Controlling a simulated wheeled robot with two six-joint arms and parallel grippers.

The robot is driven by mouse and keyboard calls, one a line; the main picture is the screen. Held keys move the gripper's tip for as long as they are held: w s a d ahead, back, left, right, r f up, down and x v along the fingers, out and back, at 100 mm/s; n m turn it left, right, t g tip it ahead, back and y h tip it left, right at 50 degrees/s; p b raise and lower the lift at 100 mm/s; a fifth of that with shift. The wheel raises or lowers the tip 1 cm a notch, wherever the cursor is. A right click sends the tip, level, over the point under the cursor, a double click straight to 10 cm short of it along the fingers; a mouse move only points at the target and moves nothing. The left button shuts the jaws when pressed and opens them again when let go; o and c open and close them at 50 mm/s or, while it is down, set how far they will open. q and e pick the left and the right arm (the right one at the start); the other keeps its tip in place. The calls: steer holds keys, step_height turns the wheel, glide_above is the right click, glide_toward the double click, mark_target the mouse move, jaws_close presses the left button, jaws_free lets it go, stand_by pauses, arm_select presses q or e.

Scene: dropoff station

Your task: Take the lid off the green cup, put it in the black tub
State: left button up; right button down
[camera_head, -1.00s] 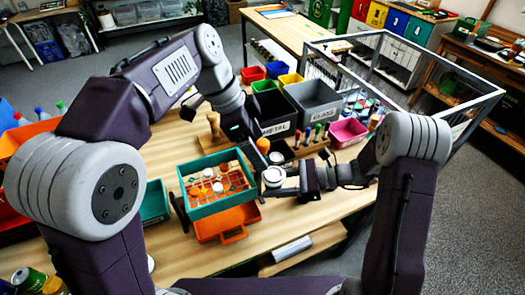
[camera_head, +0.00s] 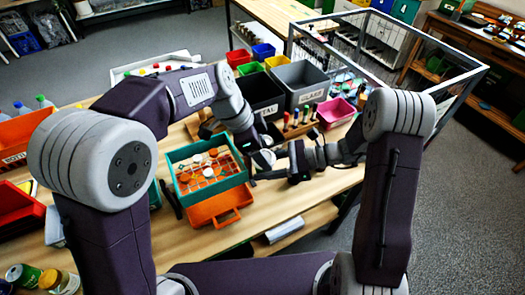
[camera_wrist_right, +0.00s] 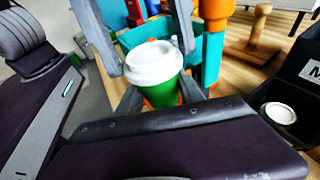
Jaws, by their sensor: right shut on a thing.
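The green cup (camera_wrist_right: 162,92) is upright with its white lid (camera_wrist_right: 155,62) on, in the right wrist view. In the head view the lid (camera_head: 264,158) shows as a small pale disc. My right gripper (camera_wrist_right: 160,100) is shut on the cup's body; it also shows in the head view (camera_head: 272,170). My left gripper (camera_head: 250,148) is above the cup; its two grey fingers (camera_wrist_right: 145,55) stand apart on either side of the lid in the wrist view. Whether they touch it is unclear. The black tub (camera_wrist_right: 270,130) is at the right, with a white round thing inside.
A teal crate (camera_head: 195,190) with a grid of round pieces stands left of the grippers, above an orange tray (camera_head: 222,208). Labelled bins, black (camera_head: 262,92) and grey (camera_head: 300,80), stand behind. A pink bin (camera_head: 336,110) is at the right.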

arm_select(q)
steer(key=c, duration=0.9)
steer(key=shift+r, duration=0.2)
steer(key=shift+r, duration=0.95)
steer(key=shift+r, duration=0.1)
steer(key=shift+r, duration=1.9)
